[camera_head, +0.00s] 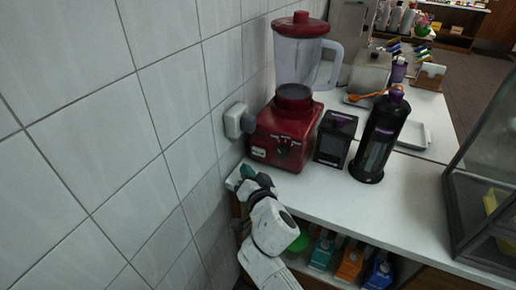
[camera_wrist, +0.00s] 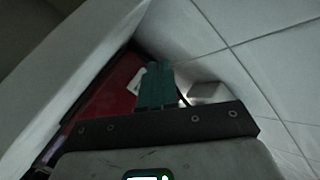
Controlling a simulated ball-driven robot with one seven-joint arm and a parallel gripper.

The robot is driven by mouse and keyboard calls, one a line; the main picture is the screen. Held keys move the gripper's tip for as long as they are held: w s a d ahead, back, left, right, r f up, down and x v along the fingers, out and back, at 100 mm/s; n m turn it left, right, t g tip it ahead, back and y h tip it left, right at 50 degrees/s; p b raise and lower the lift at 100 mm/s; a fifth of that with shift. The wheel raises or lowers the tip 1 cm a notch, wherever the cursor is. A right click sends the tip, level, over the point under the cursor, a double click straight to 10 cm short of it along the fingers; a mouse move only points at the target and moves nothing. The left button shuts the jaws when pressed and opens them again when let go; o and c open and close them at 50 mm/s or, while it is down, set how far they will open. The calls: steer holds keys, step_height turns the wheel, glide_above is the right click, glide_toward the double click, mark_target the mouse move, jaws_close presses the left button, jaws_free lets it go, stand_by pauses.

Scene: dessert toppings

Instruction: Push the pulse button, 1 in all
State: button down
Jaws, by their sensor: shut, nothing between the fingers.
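A red blender (camera_head: 288,118) stands on the white counter against the tiled wall. Its front panel has a dark knob (camera_head: 283,150) and small controls beside it. The pulse button is too small to tell apart from these controls. My gripper (camera_head: 246,171) is at the counter's left end, close to the wall, left of and below the blender's front panel. In the wrist view my teal fingers (camera_wrist: 154,66) are together and empty. The red blender body (camera_wrist: 108,103) shows there to the left of the fingers, with a pale patch beside them. I cannot tell whether the fingers touch it.
A white wall socket (camera_head: 238,121) is left of the blender. A small black box (camera_head: 335,138) and a dark bottle (camera_head: 380,138) stand right of it. A glass case (camera_head: 484,180) is at the far right. Coloured boxes (camera_head: 349,265) sit on the shelf below. The counter's front middle is clear.

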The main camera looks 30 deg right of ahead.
mark_target(253, 153)
steer(key=shift+w+d+p, duration=0.2)
steer(key=shift+w+d, duration=0.4)
steer(key=shift+d, duration=0.3)
steer(key=shift+w+d+p, duration=0.15)
steer(key=shift+w+d, duration=0.45)
steer(key=shift+d, duration=0.25)
steer(key=shift+w+d, duration=0.1)
stand_by(0.7)
steer(key=shift+w+d, duration=0.15)
steer(key=shift+d, duration=0.05)
steer(key=shift+w+d, duration=0.3)
steer(key=shift+d, duration=0.1)
stand_by(1.1)
steer(key=shift+s+a+b, duration=0.55)
steer(key=shift+a, duration=0.15)
